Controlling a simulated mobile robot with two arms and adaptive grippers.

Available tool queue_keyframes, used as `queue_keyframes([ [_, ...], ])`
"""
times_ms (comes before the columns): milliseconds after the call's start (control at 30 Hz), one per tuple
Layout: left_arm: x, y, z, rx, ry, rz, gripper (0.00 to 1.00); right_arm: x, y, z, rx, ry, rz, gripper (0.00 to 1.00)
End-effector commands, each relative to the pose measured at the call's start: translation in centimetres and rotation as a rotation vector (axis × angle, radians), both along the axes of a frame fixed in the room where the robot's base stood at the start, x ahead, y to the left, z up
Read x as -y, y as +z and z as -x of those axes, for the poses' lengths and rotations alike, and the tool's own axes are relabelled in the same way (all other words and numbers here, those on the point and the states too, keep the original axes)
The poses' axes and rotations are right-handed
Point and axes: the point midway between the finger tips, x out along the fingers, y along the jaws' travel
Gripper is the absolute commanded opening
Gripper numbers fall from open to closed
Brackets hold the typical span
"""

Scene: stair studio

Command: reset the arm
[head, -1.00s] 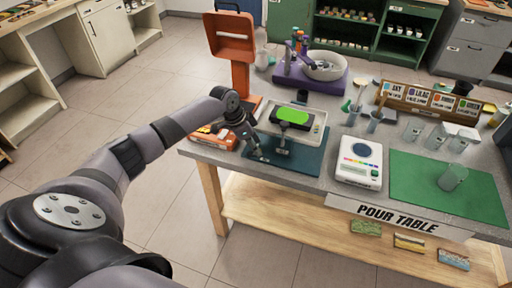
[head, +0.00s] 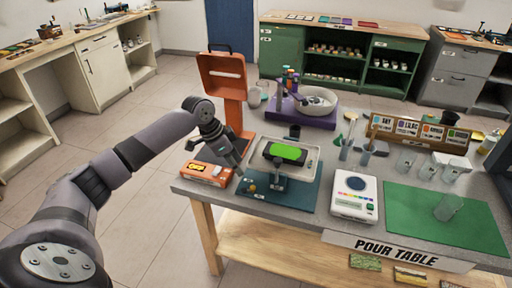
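My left arm comes in from the left. Its dark gripper (head: 226,154) is above the left end of the pour table (head: 290,217), beside the orange stand and behind the orange box. The fingers are small and dark, so I cannot tell how far they are apart; no held object is visible. My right gripper is not in view.
The orange box (head: 207,173) lies in front of the gripper, and the tall orange stand (head: 234,105) rises behind it. A white scale (head: 354,207), green mat (head: 420,220) and clear cups (head: 405,160) are to the right. Open floor (head: 130,215) lies left of the table.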

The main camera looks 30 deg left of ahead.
Motion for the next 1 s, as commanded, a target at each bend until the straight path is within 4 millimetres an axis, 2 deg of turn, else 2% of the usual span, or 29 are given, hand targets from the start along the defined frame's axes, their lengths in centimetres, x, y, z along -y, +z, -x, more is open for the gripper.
queue_keyframes([
  [233, 0.5, -0.5, 0.2, -0.005, -0.007, -0.002, 0.38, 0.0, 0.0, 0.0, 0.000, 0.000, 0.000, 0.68],
  [367, 3.8, -3.7, 1.8, -0.034, -0.048, -0.015, 0.38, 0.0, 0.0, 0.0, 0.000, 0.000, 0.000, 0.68],
  [467, 8.5, -7.7, 4.8, -0.063, -0.092, -0.029, 0.38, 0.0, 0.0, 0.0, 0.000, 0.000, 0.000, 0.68],
  [533, 12.4, -10.3, 7.7, -0.072, -0.110, -0.032, 0.38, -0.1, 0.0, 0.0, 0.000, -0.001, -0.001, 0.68],
  [600, 15.6, -12.2, 10.8, -0.072, -0.103, -0.030, 0.38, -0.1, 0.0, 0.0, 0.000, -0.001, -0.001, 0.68],
  [700, 19.2, -13.6, 15.0, -0.064, -0.049, -0.019, 0.38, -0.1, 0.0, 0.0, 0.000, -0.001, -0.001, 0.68],
  [800, 21.0, -13.9, 18.5, -0.053, 0.040, -0.010, 0.38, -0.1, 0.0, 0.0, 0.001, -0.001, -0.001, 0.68],
  [1000, 21.5, -13.2, 23.1, -0.047, 0.210, -0.013, 0.38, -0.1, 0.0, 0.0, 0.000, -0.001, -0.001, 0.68],
])
